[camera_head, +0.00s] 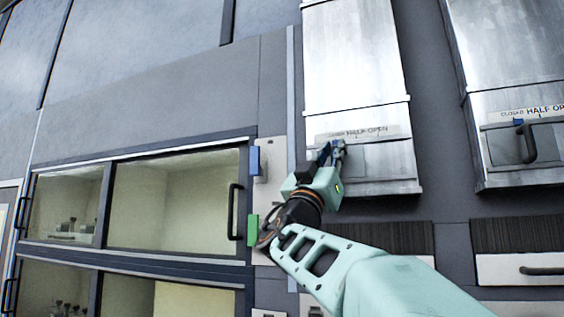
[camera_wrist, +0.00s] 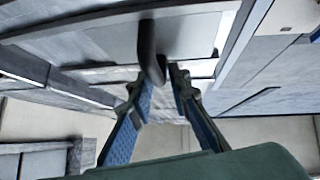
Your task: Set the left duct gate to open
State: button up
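The left duct (camera_head: 352,60) is a bright metal box on the wall in the head view. A label strip (camera_head: 375,131) reading "half open" and "open" runs across its front, above the gate plate (camera_head: 388,160). My gripper (camera_head: 332,150) is at the left part of this gate and hides its handle in that view. In the wrist view, the dark handle (camera_wrist: 149,48) stands out from the gate plate (camera_wrist: 195,35). Its end reaches between the fingertips of my gripper (camera_wrist: 161,78). The fingers are apart, with a narrow gap visible beside the handle. Contact is unclear.
The right duct (camera_head: 525,45) has its own gate with a dark handle (camera_head: 526,143). Glass-fronted cabinets (camera_head: 175,198) with dark handles fill the lower left. Blue (camera_head: 255,161) and green (camera_head: 253,230) blocks sit beside them. Drawers (camera_head: 525,268) lie below the right duct.

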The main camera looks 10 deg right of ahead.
jog(key=shift+w+d+r, duration=0.2)
jog(key=shift+r, duration=0.1)
jog(key=shift+c, duration=0.4)
grip_shut()
